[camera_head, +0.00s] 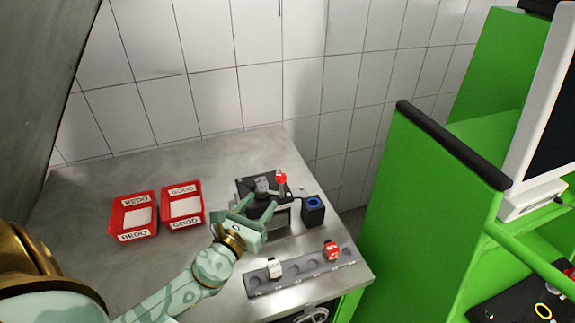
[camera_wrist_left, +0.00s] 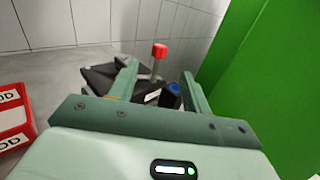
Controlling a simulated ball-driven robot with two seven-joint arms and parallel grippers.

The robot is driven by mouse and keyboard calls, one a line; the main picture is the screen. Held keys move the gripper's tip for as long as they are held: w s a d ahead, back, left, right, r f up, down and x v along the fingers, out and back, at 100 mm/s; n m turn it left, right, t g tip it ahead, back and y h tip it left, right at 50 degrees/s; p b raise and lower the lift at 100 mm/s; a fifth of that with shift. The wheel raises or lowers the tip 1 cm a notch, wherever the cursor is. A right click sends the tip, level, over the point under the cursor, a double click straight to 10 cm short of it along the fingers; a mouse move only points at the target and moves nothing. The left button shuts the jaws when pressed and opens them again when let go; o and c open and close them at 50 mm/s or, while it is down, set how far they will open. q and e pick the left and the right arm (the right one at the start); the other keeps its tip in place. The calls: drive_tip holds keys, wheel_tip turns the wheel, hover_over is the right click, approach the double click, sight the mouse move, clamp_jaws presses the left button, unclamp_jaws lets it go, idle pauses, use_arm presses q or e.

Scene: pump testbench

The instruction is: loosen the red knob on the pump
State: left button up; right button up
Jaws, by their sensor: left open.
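The red knob (camera_head: 281,178) stands at the right of the pump (camera_head: 262,187) on a dark block. In the left wrist view the red knob (camera_wrist_left: 159,50) tops a thin pale post and appears between my fingers, beyond their tips. My left gripper (camera_head: 259,208) is open and empty, in front of the pump in the head view and apart from the knob. In the left wrist view its two fingers (camera_wrist_left: 158,70) are spread. The pump's body (camera_wrist_left: 100,77) is partly hidden behind the left finger there. My right gripper does not show.
Red bins marked REDO (camera_head: 134,235) and GOOD (camera_head: 184,222) stand left on the metal table (camera_head: 90,190). A black box with a blue ring (camera_head: 313,211) is right of the pump. A grey holder strip (camera_head: 301,277) with white and red parts lies in front. Green equipment (camera_head: 415,210) rises at right.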

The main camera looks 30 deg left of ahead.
sight(279, 180)
use_arm(q)
drive_tip(key=w, duration=0.8)
drive_tip(key=w+a, duration=0.1)
drive_tip(key=w, duration=0.4)
drive_tip(key=shift+w, duration=0.5)
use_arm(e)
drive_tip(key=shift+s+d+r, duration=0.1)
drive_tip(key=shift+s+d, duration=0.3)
use_arm(q)
drive_tip(key=shift+c, duration=0.3)
drive_tip(key=c, duration=0.9)
